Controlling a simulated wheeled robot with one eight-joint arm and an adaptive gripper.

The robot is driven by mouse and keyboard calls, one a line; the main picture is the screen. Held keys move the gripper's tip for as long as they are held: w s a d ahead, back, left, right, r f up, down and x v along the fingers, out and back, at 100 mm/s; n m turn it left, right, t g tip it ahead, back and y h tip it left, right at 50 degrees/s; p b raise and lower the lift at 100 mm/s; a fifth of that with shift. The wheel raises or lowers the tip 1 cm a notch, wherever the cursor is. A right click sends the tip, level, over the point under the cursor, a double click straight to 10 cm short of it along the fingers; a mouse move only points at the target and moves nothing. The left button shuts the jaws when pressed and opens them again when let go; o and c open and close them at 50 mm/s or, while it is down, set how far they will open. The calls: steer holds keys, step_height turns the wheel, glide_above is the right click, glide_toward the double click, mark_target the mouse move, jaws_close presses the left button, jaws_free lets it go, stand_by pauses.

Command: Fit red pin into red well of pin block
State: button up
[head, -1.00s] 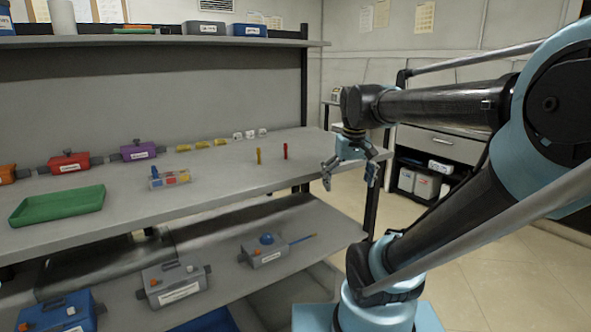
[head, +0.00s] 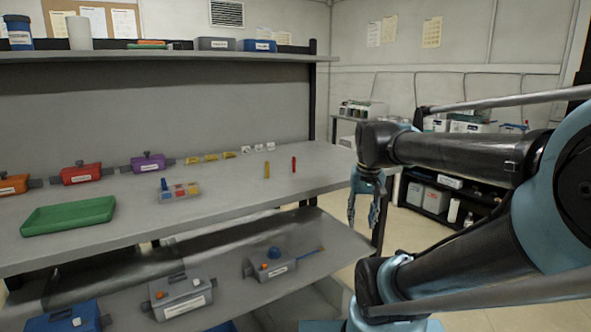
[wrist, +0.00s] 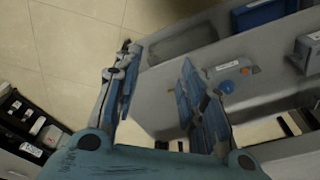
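The red pin (head: 294,164) stands upright on the upper shelf of the bench, near its right end. A yellow pin (head: 267,170) stands upright just left of it. The pin block (head: 180,190) sits further left on the same shelf, with coloured sections and a blue pin (head: 164,184) upright at its left end. The red well is too small to make out. My gripper (head: 364,213) hangs pointing down off the right end of the bench, right of the red pin. The wrist view shows its two fingers (wrist: 155,100) spread apart with nothing between them.
A green tray (head: 68,217) lies left of the pin block. Orange, red (head: 82,174) and purple (head: 148,163) boxes stand along the back. Small yellow and white pieces sit behind the pins. The lower shelf holds grey boxes (head: 181,295). The shelf around the pins is clear.

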steer(key=w+a+r+m+g, duration=0.1)
steer(key=w+a+r, duration=0.3)
steer(key=w+r, duration=0.35)
steer(key=w+a+r+m, duration=0.1)
steer(key=w+a+r, duration=0.3)
steer(key=w+r, duration=0.4)
steer(key=m, duration=0.3)
glide_toward(294, 158)
steer(key=shift+g, duration=0.4)
steer(key=f, duration=0.1)
steer(key=w+f, duration=0.1)
steer(key=f, duration=0.2)
steer(key=shift+w+a+f, duration=0.15)
steer(key=shift+w+f, duration=0.05)
steer(key=shift+w, duration=0.2)
steer(key=shift+s+f, duration=0.15)
steer(key=shift+f, duration=2.7)
jaws_close()
